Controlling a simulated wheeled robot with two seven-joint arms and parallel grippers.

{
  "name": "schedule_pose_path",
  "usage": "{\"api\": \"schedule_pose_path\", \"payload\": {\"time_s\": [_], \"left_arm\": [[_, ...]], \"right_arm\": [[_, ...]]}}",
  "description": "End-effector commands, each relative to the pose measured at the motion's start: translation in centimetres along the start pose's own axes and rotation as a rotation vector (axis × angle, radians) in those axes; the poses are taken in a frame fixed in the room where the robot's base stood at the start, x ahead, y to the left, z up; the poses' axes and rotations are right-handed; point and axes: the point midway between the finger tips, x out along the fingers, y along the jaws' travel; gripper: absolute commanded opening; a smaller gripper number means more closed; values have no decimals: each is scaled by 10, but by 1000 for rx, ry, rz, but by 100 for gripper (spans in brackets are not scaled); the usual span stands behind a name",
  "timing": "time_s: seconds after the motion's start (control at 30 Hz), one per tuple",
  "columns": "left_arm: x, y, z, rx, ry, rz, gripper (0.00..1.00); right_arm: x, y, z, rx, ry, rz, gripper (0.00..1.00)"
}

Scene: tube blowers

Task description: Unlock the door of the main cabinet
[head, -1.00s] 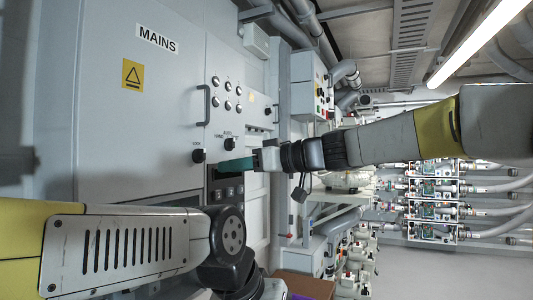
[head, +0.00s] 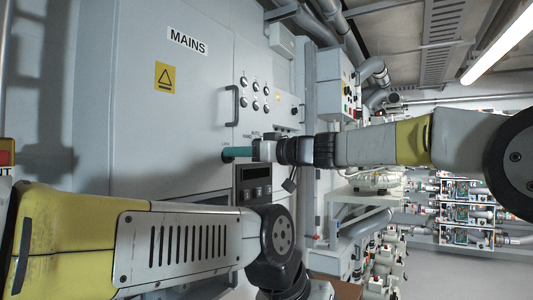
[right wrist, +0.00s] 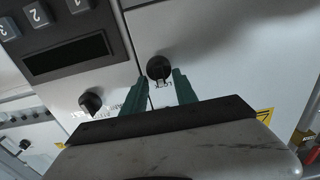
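The main cabinet door (head: 150,130) is a large grey panel with a MAINS label (head: 187,42) and a vertical handle (head: 232,106); it looks closed. The black lock knob (right wrist: 158,67) shows in the right wrist view between the ends of my two teal fingers. In the head view the knob (head: 226,154) is mostly hidden by the fingers. My right gripper (right wrist: 160,80) is open, with one finger on each side of the knob; I cannot tell if they touch it. My left arm crosses the lower left; its gripper is out of view.
A keypad with a dark display (right wrist: 68,57) is close beside the right gripper. Another black knob (right wrist: 90,102) sits on the adjoining panel. Round indicators (head: 255,92) are above. Pipes and racks (head: 460,205) fill the right background.

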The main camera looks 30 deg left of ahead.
Motion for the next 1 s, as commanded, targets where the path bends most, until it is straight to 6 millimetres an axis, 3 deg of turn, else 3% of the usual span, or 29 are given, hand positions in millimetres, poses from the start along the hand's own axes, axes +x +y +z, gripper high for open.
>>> {"api": "schedule_pose_path", "payload": {"time_s": [0.17,0.33,0.73,1.0], "left_arm": [[0,0,0,0,0,0,36],[0,0,0,0,0,0,36],[0,0,0,0,0,0,36],[0,0,0,0,0,0,36]], "right_arm": [[0,0,0,0,0,0,35],[0,0,0,0,-1,0,1],[0,1,0,23,-1,0,0],[-1,3,0,161,-1,0,0]]}}
